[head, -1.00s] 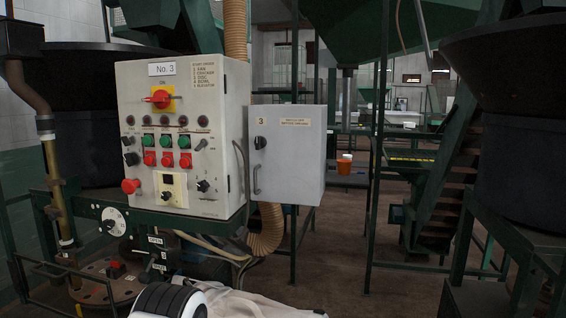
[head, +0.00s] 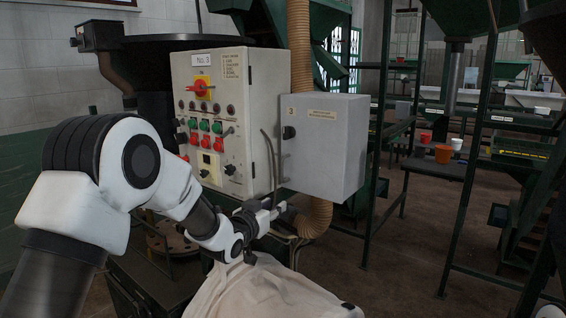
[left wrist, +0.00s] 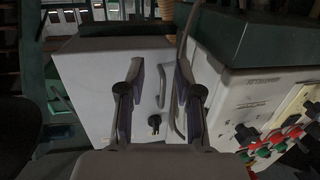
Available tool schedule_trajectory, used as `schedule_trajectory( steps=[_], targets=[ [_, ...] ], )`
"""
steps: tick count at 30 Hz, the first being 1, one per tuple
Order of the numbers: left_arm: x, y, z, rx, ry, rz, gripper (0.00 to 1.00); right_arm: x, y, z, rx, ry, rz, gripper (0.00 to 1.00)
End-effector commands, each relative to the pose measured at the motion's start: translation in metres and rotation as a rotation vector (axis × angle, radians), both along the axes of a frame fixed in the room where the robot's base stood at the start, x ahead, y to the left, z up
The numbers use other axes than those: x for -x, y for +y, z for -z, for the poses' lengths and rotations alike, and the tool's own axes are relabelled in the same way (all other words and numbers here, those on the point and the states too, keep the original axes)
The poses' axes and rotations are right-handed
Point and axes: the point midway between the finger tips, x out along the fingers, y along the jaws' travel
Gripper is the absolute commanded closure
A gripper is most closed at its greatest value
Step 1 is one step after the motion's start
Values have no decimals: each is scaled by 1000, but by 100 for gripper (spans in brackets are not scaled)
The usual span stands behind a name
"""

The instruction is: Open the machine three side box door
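The grey side box marked 3 (head: 330,150) hangs at the right of the No. 3 control panel (head: 222,115). Its door looks shut, with a black knob (head: 289,132) and a bar handle at the left edge of its front. My left gripper (head: 273,211) is just below and in front of the box's lower left corner. In the left wrist view, my left gripper (left wrist: 158,90) is open, its two fingers apart with nothing visibly held. The box (left wrist: 100,85), knob (left wrist: 154,123) and handle (left wrist: 162,88) show beyond and between the fingers. My right gripper is not in view.
A ribbed tan hose (head: 312,215) runs down behind the box, and thin cables hang between panel and box. A pale cloth bag (head: 265,292) lies below the gripper. Green metal frames stand at right. Open floor (head: 400,255) lies right of the box.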

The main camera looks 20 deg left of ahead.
Motion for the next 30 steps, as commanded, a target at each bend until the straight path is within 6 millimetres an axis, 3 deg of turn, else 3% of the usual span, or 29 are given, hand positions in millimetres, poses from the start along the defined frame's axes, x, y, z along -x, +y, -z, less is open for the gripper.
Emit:
schedule_trajectory(
  steps=[1, 3, 6, 18, 28, 30],
  targets=[
    [1, 1, -37, 2, -43, -2, 66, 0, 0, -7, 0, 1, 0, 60],
    [3, 2, -64, 4, -79, -3, 66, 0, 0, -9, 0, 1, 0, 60],
    [1, 1, -79, 4, -99, -3, 66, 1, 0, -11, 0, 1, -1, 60],
    [-64, -9, -79, 4, -97, -2, 66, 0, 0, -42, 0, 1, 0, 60],
    [-73, -10, -75, 3, -96, -3, 66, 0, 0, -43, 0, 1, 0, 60],
    [-73, -10, -75, 3, -96, -3, 90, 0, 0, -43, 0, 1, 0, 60]
  ],
)
